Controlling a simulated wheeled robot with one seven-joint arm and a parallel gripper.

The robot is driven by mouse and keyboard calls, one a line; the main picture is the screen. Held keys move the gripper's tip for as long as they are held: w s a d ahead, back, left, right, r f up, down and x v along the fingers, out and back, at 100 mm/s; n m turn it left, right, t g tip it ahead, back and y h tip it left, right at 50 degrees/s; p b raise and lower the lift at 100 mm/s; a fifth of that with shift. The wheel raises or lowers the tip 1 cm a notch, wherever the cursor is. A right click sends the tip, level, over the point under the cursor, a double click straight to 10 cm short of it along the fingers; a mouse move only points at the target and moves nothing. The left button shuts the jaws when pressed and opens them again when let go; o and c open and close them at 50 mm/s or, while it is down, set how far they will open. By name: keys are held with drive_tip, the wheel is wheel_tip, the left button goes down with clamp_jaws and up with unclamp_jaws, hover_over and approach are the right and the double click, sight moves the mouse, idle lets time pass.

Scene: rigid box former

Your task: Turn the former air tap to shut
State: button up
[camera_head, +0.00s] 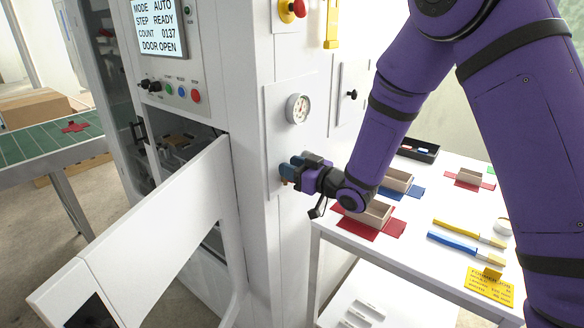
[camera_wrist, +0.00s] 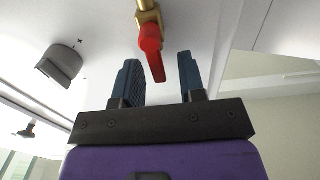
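The air tap shows in the wrist view with a brass body (camera_wrist: 147,16) on the white panel and a red lever handle (camera_wrist: 151,52). The lever's free end points down toward my gripper (camera_wrist: 160,72). My gripper's two blue fingers are apart, and the lever's end lies in line with the gap, nearer the left finger. I cannot tell whether a finger touches it. In the head view my gripper (camera_head: 289,168) is at the machine's white side panel, below the gauge. The tap is hidden behind it there.
A round gauge (camera_head: 298,108) sits above my gripper. The white machine door (camera_head: 150,240) stands open at the left, and the screen (camera_head: 160,27) reads DOOR OPEN. A white table (camera_head: 400,255) with boxes, coloured blanks and brushes stands at the right, under my arm.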

clamp_jaws()
drive_tip(key=shift+w, duration=0.1)
idle(0.3)
drive_tip(key=shift+w+d+f+m, duration=0.45)
drive_tip(key=shift+f+m, duration=0.2)
drive_tip(key=shift+m, duration=2.35)
drive_tip(key=shift+w+d+f+m, duration=0.35)
drive_tip(key=shift+w+f+m, duration=0.3)
drive_tip(key=shift+m, duration=2.35)
drive_tip(key=shift+w+d+f+m, duration=0.4)
drive_tip(key=shift+f+m, duration=0.3)
drive_tip(key=shift+m, duration=2.3)
